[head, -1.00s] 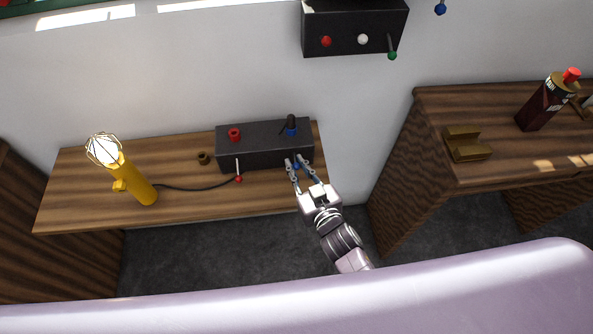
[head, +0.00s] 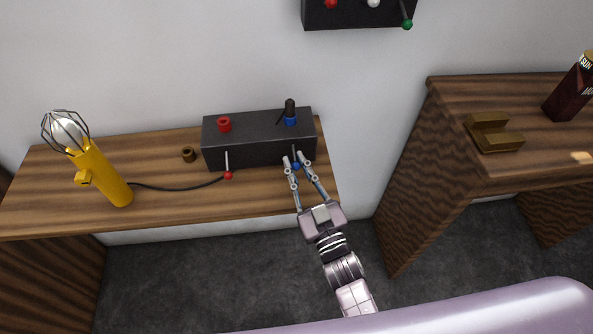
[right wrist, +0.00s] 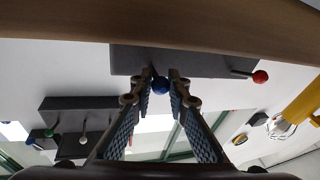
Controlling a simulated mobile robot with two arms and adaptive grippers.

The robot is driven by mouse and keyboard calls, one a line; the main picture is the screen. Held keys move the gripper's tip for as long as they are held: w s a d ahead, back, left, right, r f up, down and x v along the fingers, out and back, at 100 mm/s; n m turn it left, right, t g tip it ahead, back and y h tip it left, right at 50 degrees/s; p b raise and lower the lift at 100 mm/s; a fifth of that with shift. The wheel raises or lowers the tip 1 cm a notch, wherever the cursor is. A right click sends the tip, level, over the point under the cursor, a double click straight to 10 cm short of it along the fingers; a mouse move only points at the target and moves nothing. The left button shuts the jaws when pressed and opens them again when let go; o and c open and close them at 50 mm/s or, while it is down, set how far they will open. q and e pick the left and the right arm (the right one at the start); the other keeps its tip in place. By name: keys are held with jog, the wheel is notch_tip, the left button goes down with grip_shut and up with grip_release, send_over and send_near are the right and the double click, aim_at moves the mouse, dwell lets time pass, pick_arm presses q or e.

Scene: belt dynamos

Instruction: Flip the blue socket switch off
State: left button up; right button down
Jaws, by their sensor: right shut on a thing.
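A black socket box (head: 245,150) stands on the wooden shelf, with a red socket (head: 224,124) on top at left and a blue socket (head: 291,120) at right, a black plug in the blue one. The blue switch (head: 295,166) is a short lever with a blue ball on the box's front, its ball low. My right gripper (head: 297,161) is at this lever, its fingers closed in around it. In the right wrist view the blue ball (right wrist: 160,86) sits between the fingertips. My left gripper is not in view.
The red-balled switch (head: 228,174) hangs left on the same front. A yellow caged lamp (head: 100,175) with a black cord and a small brown ring (head: 189,154) are at left. A wall box (head: 350,14) with several levers is above. Another wooden table (head: 455,90) stands at right.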

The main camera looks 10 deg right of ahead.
jog(key=shift+f, duration=0.1)
dwell(0.5)
jog(key=c, duration=1.8)
grip_release()
jog(key=shift+c, duration=0.2)
jog(key=v, duration=1.2)
jog(key=shift+c, duration=0.2)
